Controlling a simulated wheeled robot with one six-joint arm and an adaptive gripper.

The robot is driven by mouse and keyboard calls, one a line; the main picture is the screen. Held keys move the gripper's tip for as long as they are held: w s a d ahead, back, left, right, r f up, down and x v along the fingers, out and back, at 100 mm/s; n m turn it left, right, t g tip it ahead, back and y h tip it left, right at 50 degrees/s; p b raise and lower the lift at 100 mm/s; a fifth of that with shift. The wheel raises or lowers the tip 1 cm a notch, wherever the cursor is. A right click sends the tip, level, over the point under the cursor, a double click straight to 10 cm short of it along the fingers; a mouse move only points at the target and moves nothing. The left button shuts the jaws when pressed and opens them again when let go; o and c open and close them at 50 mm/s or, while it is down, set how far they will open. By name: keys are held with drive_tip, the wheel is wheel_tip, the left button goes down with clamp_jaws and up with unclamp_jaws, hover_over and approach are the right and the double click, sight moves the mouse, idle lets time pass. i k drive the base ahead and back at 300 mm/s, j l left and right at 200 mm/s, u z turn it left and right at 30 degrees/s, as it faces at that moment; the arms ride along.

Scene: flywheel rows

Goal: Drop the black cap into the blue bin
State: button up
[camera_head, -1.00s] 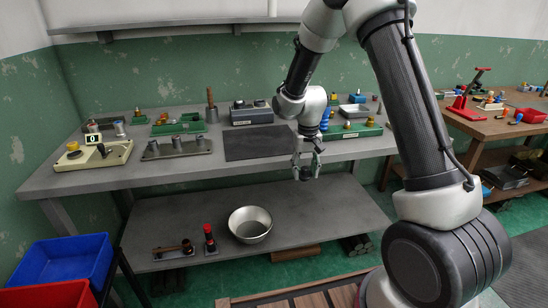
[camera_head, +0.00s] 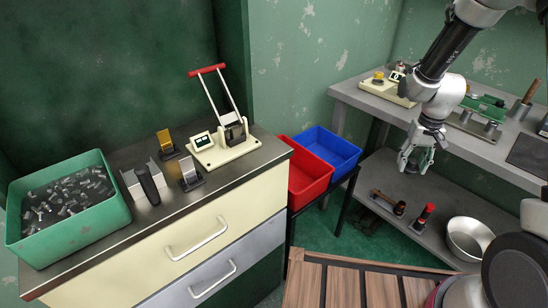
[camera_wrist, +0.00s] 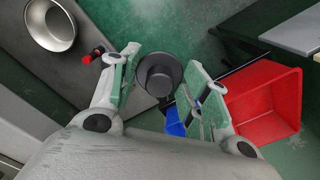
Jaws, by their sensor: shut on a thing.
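My gripper (camera_head: 415,160) is shut on the black cap (camera_wrist: 158,75), a round dark piece between the fingertips in the wrist view. In the head view the gripper hangs in front of the grey bench, above its lower shelf, and the cap is hard to make out. The blue bin (camera_head: 333,148) stands on a dark stand left of the gripper, apart from it. Only a small part of the blue bin (camera_wrist: 175,123) shows in the wrist view, behind the fingers.
A red bin (camera_head: 311,172) stands against the blue one. A drawer cabinet (camera_head: 190,245) with a green crate (camera_head: 70,232) stands at left.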

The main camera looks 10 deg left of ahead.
sight(327, 160)
drive_tip(key=i+l+u, duration=0.2)
drive_tip(key=u, duration=0.15)
drive_tip(key=i+l+u, duration=0.15)
drive_tip(key=l+u, duration=0.15)
drive_tip(key=i+l+u, duration=0.1)
drive_tip(key=l+u, duration=0.25)
drive_tip(key=l, duration=0.1)
